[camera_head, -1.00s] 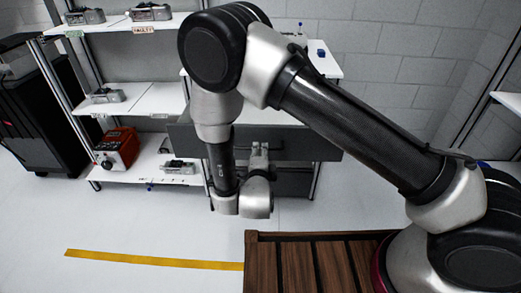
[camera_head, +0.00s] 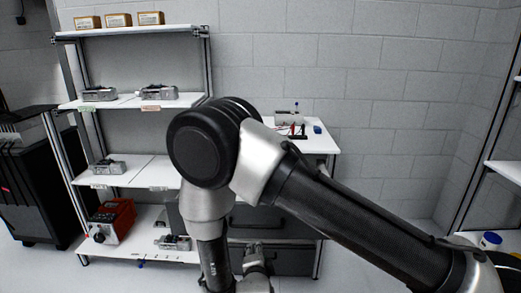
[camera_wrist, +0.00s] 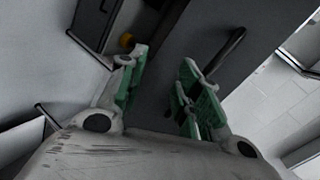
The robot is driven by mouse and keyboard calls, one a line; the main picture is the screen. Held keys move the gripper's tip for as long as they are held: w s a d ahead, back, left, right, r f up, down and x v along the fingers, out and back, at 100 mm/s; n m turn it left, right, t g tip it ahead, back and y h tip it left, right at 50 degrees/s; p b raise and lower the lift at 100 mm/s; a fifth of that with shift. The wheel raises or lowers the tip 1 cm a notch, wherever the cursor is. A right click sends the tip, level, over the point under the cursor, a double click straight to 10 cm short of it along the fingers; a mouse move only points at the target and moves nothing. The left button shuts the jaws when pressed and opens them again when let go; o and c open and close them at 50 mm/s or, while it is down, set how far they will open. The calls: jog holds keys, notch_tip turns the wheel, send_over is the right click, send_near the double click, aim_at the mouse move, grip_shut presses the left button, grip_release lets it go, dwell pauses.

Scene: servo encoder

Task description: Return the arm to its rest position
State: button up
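My arm (camera_head: 335,212) reaches from the lower right to an elbow at the picture's middle, then bends down in the head view. Its wrist end is cut off by the bottom edge there. In the wrist view my gripper (camera_wrist: 162,88) shows two fingers with green pads, spread apart. The gap between them is empty, with a dark grey cabinet front and its bar handle (camera_wrist: 222,52) behind.
A shelf rack (camera_head: 128,104) at left holds several grey metal devices and a red unit (camera_head: 112,222). A white-topped workbench (camera_head: 322,143) with grey drawers stands behind my arm. A black cabinet (camera_head: 28,180) stands far left.

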jog(key=s+a+f+n+g+y, duration=0.1)
jog(key=s+f+n+g, duration=0.4)
jog(key=s+f+n, duration=0.15)
jog(key=s+r+n+g, duration=0.5)
jog(key=r+n+g, duration=0.1)
jog(key=s+d+r+n+t, duration=0.1)
jog(key=s+d+r, duration=0.2)
jog(key=d+r, duration=1.5)
jog(key=s+d+r+n+t+h, duration=0.1)
jog(key=s+d+r, duration=0.3)
jog(key=d+r, duration=1.5)
jog(key=shift+s+d+r, duration=0.15)
jog(key=shift+d+r, duration=0.1)
jog(key=shift+d, duration=0.55)
